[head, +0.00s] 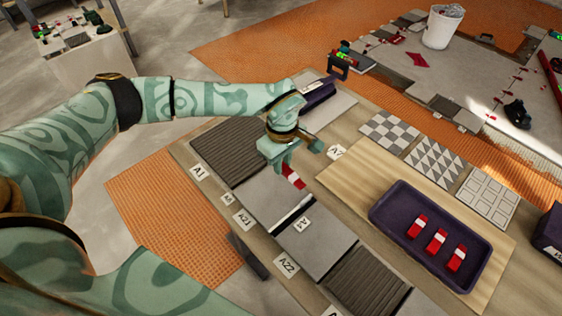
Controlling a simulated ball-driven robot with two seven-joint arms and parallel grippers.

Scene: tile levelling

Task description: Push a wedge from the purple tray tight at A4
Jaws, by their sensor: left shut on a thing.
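My left gripper (288,163) is shut on a red and white wedge (292,178), held over the grey tiles. The lower end of the wedge points down and right. The A4 label (302,224) lies below and right of the wedge, beside a pale strip (290,215) along the joint between two plain grey tiles. The purple tray (385,232) on the right holds several red and white wedges (436,242). My right gripper is not in view.
Ribbed dark tiles (230,150) lie at both ends of the tile row. Patterned sample tiles (390,130) lie behind the tray. A white bucket (442,27) stands on the far floor.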

